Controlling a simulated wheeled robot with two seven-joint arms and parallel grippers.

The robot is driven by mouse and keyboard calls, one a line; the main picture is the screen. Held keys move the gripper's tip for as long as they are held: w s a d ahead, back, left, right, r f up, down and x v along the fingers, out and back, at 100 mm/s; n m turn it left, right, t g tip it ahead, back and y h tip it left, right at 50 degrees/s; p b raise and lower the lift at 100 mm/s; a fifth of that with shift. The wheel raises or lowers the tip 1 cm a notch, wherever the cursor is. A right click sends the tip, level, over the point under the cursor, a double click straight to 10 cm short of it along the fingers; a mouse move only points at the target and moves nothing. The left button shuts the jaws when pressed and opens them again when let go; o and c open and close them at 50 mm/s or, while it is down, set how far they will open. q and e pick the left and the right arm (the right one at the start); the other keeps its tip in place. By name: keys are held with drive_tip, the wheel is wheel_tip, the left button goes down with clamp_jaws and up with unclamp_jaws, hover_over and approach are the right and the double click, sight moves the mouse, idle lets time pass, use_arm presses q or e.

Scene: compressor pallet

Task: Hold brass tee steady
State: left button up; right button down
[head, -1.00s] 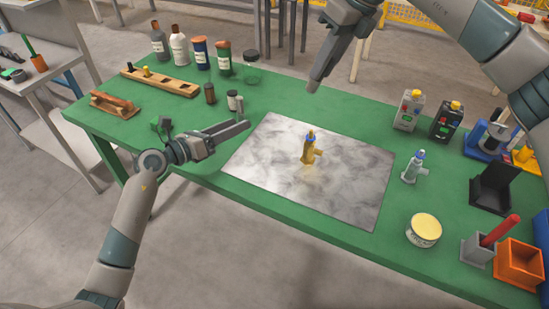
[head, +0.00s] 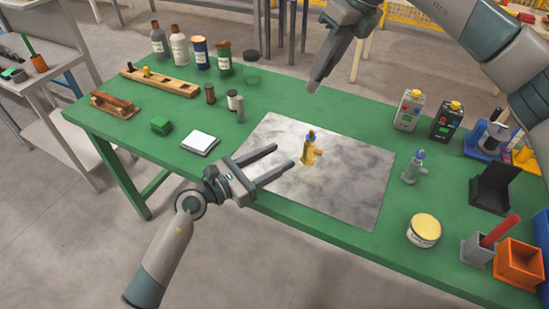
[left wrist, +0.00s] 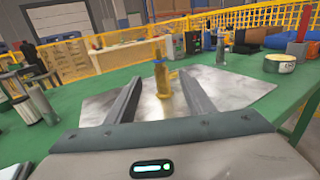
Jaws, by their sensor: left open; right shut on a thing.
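The brass tee (head: 308,154) stands upright on the grey metal sheet (head: 345,195), with a blue band near its top and a side branch pointing right. My left gripper (head: 284,156) is open and empty, its fingertips just left of the tee. In the left wrist view the tee (left wrist: 161,82) shows between the two open fingers (left wrist: 161,76), beyond their tips. My right gripper (head: 314,86) is shut above the back of the sheet, apart from the tee. What it holds is too small to make out.
A grey tee-shaped fitting (head: 412,168) and an open tin (head: 424,230) stand right of the sheet. The sheet around the tee is clear.

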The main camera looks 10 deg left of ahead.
sight(307, 141)
use_arm(q)
drive_tip(key=shift+w, duration=0.1)
drive_tip(key=shift+x, duration=5.95)
